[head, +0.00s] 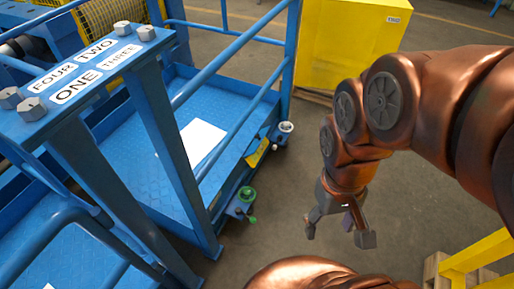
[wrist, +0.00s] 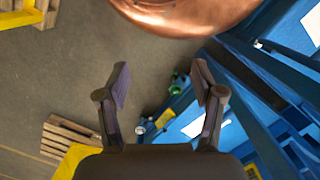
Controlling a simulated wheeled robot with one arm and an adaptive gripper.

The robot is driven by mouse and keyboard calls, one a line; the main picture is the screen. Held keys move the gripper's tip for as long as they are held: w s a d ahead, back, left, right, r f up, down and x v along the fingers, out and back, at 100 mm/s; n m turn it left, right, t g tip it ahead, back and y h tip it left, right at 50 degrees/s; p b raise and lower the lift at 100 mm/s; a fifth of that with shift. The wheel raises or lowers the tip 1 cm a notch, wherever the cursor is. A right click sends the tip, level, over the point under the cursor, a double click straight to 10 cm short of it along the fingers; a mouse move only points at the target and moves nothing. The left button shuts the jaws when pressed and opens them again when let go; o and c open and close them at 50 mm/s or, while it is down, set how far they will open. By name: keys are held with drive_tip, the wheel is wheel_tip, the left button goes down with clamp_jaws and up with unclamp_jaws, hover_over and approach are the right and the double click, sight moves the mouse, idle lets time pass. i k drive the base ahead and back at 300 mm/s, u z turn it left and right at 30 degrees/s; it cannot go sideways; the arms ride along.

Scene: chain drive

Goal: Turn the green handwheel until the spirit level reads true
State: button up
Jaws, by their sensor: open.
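The green handwheel (head: 247,194) is small and sits on a blue bracket at the side of the blue platform in the head view. In the wrist view, a green wheel (wrist: 175,89) shows between the fingers, towards the right one. A yellow part (head: 257,153), perhaps the spirit level, is on the same side rail; its reading is too small to make out. It shows yellow-green in the wrist view (wrist: 165,118). My gripper (head: 338,235) is open and empty, to the right of the handwheel and apart from it. The wrist view shows its spread fingers (wrist: 161,72).
A pale round knob (head: 286,127) is on the rail beyond the yellow part. Blue railings and a post with labels ONE to FOUR (head: 92,75) stand at left. A yellow cabinet (head: 345,45) is behind. A pallet (wrist: 68,140) lies nearby. Bare floor surrounds my gripper.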

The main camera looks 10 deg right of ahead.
sight(246, 192)
drive_tip(key=z, duration=0.05)
drive_tip(key=k, duration=0.55)
drive_tip(key=u, duration=0.65)
drive_tip(key=i, duration=1)
drive_tip(key=z, duration=0.6)
